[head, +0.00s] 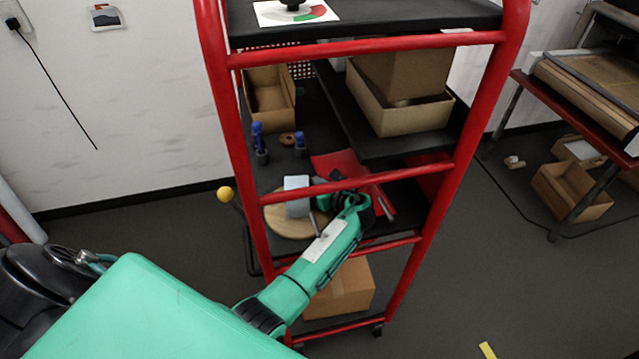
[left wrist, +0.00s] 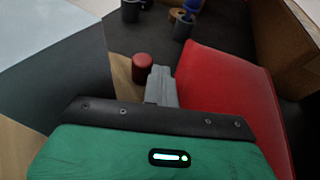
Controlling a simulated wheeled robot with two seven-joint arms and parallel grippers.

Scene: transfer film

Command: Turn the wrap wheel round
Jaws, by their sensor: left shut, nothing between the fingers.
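A round pale wooden disc (head: 284,222), which looks like the wrap wheel, lies on the middle shelf inside a red-framed cart. A grey-blue block (head: 297,190) stands on it; the block fills the left of the left wrist view (left wrist: 60,70). A red knob (left wrist: 142,67) rises from the wood in the left wrist view. My left gripper (head: 320,198) reaches through the cart's frame beside the block. Its grey fingers (left wrist: 161,84) are shut and empty, just right of the knob; I cannot tell whether they touch it. My right gripper is out of view.
The cart's red rails (head: 345,187) cross around my left arm. A red sloped piece (left wrist: 225,90) lies close right of the fingers. Blue-topped posts (head: 258,138) and cardboard boxes (head: 395,115) stand farther back. A yellow ball (head: 225,194) sits left of the cart.

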